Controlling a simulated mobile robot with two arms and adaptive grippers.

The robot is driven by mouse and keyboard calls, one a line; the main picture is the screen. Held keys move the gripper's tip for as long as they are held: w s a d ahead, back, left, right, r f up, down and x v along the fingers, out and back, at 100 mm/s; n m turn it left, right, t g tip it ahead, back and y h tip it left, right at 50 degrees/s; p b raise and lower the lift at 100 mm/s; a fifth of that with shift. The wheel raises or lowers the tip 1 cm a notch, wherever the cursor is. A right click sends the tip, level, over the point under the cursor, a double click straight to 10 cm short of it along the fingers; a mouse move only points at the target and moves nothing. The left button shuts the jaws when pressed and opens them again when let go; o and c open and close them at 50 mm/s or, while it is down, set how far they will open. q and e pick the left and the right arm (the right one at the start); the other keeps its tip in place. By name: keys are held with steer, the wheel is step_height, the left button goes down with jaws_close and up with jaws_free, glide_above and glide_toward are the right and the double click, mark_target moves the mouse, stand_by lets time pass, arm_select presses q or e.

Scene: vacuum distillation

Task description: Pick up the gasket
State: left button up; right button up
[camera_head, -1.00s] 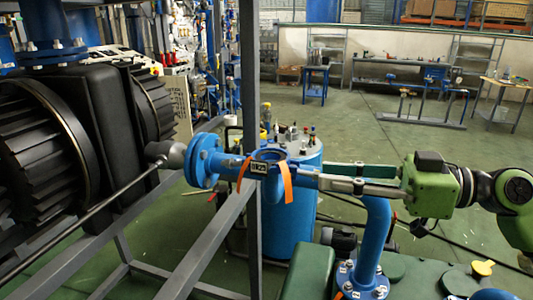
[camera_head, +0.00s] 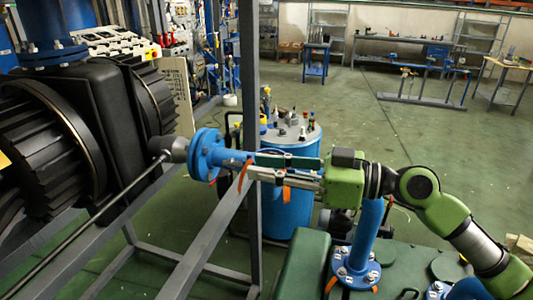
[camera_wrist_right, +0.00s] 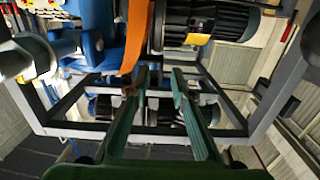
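I cannot make out the gasket for certain. An orange strip (camera_head: 244,174) hangs at the blue flanged pipe (camera_head: 207,155) in the head view. Another orange strip (camera_head: 287,192) shows below my right gripper's fingers. In the right wrist view, an orange strip (camera_wrist_right: 136,38) hangs beside a blue fitting (camera_wrist_right: 92,45), ahead of the left finger. My right gripper (camera_head: 252,166) lies over the pipe, its fingers pointing left and hiding part of it. The right wrist view shows the same gripper (camera_wrist_right: 160,76) open, with a clear gap between its green fingers. My left gripper is out of view.
A grey metal frame (camera_head: 250,90) rises close to my right gripper. A large black finned machine (camera_head: 45,155) stands at the left. A blue drum (camera_head: 290,205) with bottles on top stands behind the arm. A blue upright pipe (camera_head: 367,235) stands below it.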

steer(key=shift+w+a+r, duration=0.1)
steer(key=shift+w+a, duration=0.05)
steer(key=shift+a, duration=0.45)
steer(key=shift+w+a+f, duration=0.1)
steer(key=shift+a+f, duration=0.1)
steer(key=shift+d, duration=0.1)
jaws_close()
steer(key=shift+r, duration=0.1)
